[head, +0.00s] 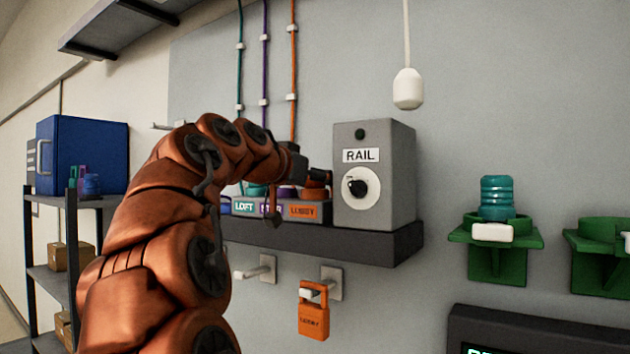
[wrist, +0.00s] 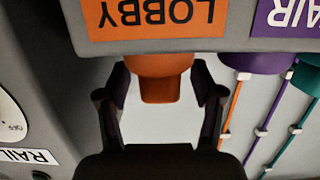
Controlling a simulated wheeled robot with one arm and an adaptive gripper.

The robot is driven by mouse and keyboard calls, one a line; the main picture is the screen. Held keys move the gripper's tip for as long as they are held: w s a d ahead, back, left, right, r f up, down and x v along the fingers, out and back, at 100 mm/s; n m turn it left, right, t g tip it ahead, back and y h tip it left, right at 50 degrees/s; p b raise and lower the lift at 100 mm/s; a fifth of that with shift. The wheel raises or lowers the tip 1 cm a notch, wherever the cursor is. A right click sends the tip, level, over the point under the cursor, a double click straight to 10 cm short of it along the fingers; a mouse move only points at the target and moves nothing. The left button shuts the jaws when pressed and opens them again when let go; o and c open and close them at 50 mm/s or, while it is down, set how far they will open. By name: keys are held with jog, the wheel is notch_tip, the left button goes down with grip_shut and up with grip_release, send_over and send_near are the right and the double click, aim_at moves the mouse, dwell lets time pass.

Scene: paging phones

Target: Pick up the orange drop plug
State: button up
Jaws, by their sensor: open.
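The orange drop plug (wrist: 160,88) sits at the orange LOBBY label (wrist: 155,15) in the wrist view, which appears upside down. My gripper (wrist: 160,76) is open, with one dark finger on each side of the plug. I see gaps between the fingers and the plug. In the head view, my gripper (head: 318,180) is at the LOBBY end of the labelled row, just left of the RAIL box. The orange plug (head: 313,193) is partly hidden there by my gripper.
The grey RAIL box (head: 400,180) stands close on the right of the dark shelf (head: 375,245). Purple (wrist: 249,62) and teal (wrist: 308,76) plugs neighbour the orange one. An orange padlock-shaped tag (head: 313,318) hangs below. Green holders (head: 497,262) are farther right.

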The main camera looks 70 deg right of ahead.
jog(key=shift+a, duration=0.1)
jog(key=c, duration=1.3)
jog(key=shift+o, duration=0.2)
jog(key=shift+r, duration=0.1)
jog(key=shift+w+r+b, duration=0.15)
jog(key=shift+r+b, duration=0.15)
jog(key=shift+r, duration=2.1)
jog(key=shift+r+p, duration=2.1)
jog(key=shift+r, duration=0.4)
